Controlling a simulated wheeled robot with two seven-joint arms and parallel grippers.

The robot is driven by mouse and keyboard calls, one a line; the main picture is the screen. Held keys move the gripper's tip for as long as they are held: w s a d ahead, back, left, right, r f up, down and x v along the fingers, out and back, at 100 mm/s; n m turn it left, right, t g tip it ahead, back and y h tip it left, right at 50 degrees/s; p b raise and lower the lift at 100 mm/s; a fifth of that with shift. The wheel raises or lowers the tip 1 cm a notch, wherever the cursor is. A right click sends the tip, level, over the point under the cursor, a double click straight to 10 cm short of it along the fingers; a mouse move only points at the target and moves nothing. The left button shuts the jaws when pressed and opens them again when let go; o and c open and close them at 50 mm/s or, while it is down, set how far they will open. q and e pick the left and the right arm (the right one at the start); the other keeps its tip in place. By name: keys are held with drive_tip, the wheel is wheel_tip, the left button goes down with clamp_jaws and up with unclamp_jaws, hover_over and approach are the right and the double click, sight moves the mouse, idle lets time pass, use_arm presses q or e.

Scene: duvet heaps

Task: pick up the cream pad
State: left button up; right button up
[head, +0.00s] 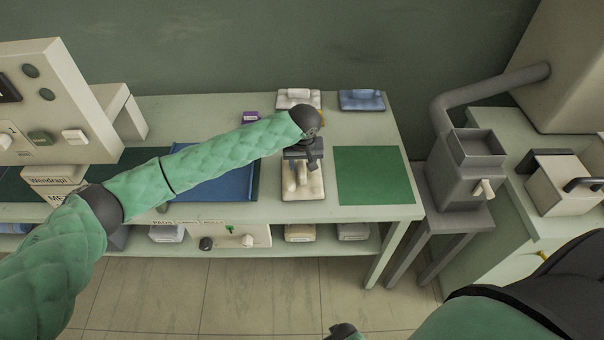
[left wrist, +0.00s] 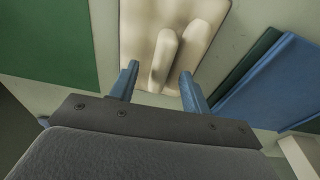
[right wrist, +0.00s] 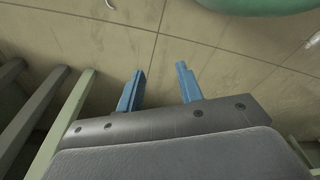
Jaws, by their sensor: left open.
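The cream pad (head: 303,188) lies on the bench top between a blue panel and a green mat, with raised ridges on its top. My left gripper (left wrist: 158,80) is open above the pad's near part, with a finger on either side of the ridge line. I cannot tell whether the fingers touch the pad. In the head view, my left wrist hides the pad's far end. My right gripper (right wrist: 158,80) is open and empty above the tiled floor.
The green mat (head: 373,175) lies right of the pad, the blue panel (head: 222,182) left. A pale pad (head: 298,100) and a blue pad (head: 361,101) lie behind. The lower shelf holds several items. A grey machine (head: 465,165) stands right of the bench.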

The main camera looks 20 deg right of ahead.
sight(302, 167)
use_arm(q)
drive_tip(key=shift+w+f+p, duration=0.2)
drive_tip(key=shift+f+p, duration=0.05)
drive_tip(key=shift+f, duration=0.5)
drive_tip(key=shift+w+f+p, duration=0.2)
drive_tip(key=shift+f+p, duration=0.05)
drive_tip(key=shift+f, duration=0.5)
use_arm(e)
drive_tip(key=shift+s+d+f, duration=0.2)
drive_tip(key=shift+s+f, duration=0.05)
drive_tip(key=shift+f, duration=0.25)
drive_tip(key=shift+s+d+f, duration=0.2)
drive_tip(key=shift+d+f, duration=0.05)
drive_tip(key=shift+f, duration=0.2)
drive_tip(key=shift+s+d+f, duration=0.2)
drive_tip(key=shift+s+f, duration=0.05)
drive_tip(key=shift+f, duration=0.25)
use_arm(q)
drive_tip(key=shift+f, duration=0.1)
use_arm(e)
drive_tip(key=shift+d+r, duration=0.1)
drive_tip(key=shift+r, duration=0.1)
use_arm(q)
clamp_jaws()
use_arm(e)
drive_tip(key=shift+s, duration=0.1)
